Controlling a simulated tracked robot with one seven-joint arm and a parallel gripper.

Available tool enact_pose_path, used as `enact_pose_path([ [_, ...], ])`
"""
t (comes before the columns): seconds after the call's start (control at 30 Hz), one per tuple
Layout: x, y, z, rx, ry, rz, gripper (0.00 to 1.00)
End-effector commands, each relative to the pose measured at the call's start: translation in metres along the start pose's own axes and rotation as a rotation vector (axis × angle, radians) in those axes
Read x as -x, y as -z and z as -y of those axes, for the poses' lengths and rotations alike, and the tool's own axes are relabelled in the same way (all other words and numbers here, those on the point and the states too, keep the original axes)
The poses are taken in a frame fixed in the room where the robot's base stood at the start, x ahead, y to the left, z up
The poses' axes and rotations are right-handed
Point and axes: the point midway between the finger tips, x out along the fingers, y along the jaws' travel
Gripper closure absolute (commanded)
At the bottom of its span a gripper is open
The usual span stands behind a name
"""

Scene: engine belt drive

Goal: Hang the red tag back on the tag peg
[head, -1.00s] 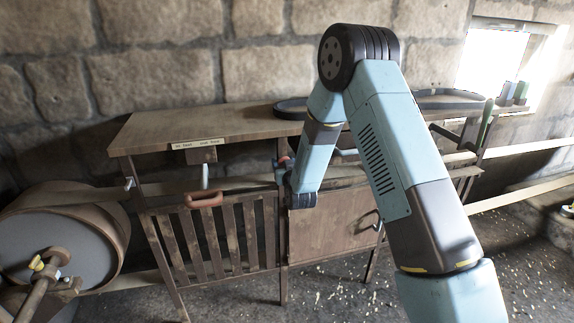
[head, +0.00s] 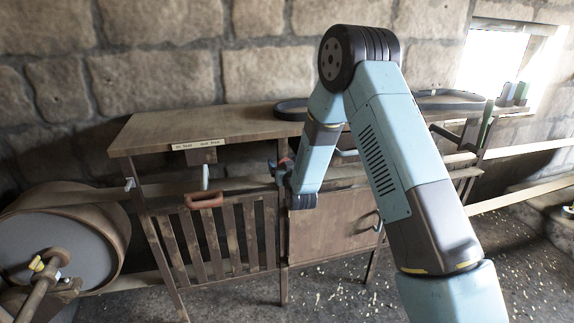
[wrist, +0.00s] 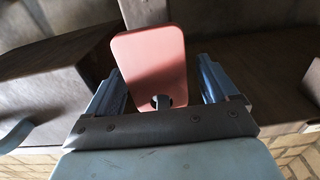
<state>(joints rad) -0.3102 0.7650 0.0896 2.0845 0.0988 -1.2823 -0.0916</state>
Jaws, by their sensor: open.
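The red tag (wrist: 152,58) is a flat plate with rounded corners and a round hole near its lower edge in the wrist view. It stands between the two blue fingers of my gripper (wrist: 160,68), which are spread with a visible gap on each side of it. A dark bit shows in the hole, but I cannot tell whether it is the tag peg. In the head view a sliver of the red tag (head: 287,161) shows at my gripper (head: 278,167), in front of the wooden frame; my arm hides most of it.
A wooden bench (head: 160,128) with a slatted gate (head: 235,237) and a panel door (head: 335,235) stands against the stone wall. A brown handle (head: 205,200) is left of my gripper. A large drum (head: 60,240) and belt lie at far left.

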Motion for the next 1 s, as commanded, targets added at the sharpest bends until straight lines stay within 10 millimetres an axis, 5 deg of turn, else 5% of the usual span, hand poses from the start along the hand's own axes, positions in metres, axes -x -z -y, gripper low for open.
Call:
enact_pose_path([
  [0.27,0.013,-0.001,0.000,0.000,0.000,0.001,0.13],
  [0.7,0.096,-0.001,-0.001,0.001,0.000,0.002,0.13],
  [1.0,0.130,-0.002,-0.001,0.000,0.001,0.002,0.13],
])
